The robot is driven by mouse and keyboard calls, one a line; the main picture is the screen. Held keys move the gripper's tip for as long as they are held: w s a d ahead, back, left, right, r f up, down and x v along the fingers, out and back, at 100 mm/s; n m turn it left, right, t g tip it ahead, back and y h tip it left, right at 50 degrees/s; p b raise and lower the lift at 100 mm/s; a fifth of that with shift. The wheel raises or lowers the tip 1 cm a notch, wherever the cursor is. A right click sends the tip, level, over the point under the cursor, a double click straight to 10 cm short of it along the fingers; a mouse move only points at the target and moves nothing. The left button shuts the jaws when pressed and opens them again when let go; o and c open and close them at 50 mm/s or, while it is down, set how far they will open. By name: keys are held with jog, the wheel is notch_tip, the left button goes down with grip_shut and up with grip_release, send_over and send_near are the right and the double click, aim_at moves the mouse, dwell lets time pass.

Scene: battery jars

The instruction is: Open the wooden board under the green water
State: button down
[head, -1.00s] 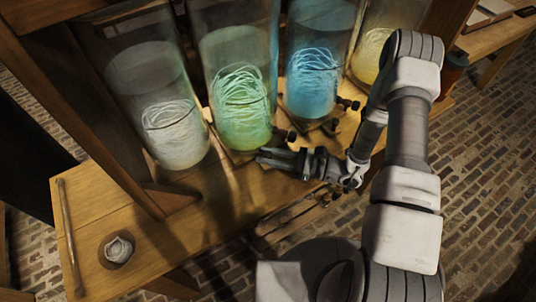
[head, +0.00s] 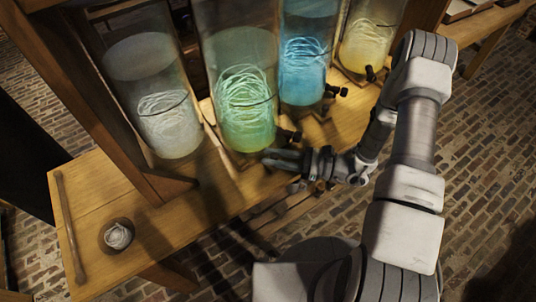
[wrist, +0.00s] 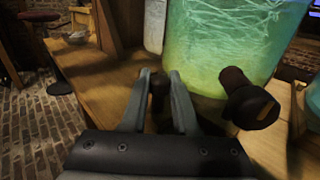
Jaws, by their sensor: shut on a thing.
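The tall glass jar of green water (head: 245,110) stands on the wooden table (head: 120,195), and pale strands show inside it. It also shows at the upper right of the wrist view (wrist: 225,45). A wooden board (head: 236,158) shows only as a thin edge under the jar; the rest is hidden. My gripper (head: 270,158) is low at the jar's front, near the table's front edge. In the wrist view its fingers (wrist: 160,85) are closed around a small dark knob (wrist: 157,84). What the knob is fixed to is hidden.
A dark tap (wrist: 248,103) juts from the green jar, just right of my fingers. White (head: 165,115), blue (head: 303,70) and yellow (head: 365,45) jars stand alongside. A small bowl (head: 118,236) and a stick (head: 69,225) lie at the table's left end.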

jog(key=s+d, duration=0.5)
jog(key=s, duration=0.3)
jog(key=s+d, duration=0.5)
jog(key=s, duration=0.3)
jog(key=shift+d, duration=0.3)
jog(key=shift+w+f, duration=0.1)
jog(key=c, duration=0.9)
grip_release()
jog(key=shift+c, duration=0.2)
jog(key=s+d, duration=0.3)
jog(key=d, duration=1.4)
jog(key=shift+s, duration=0.2)
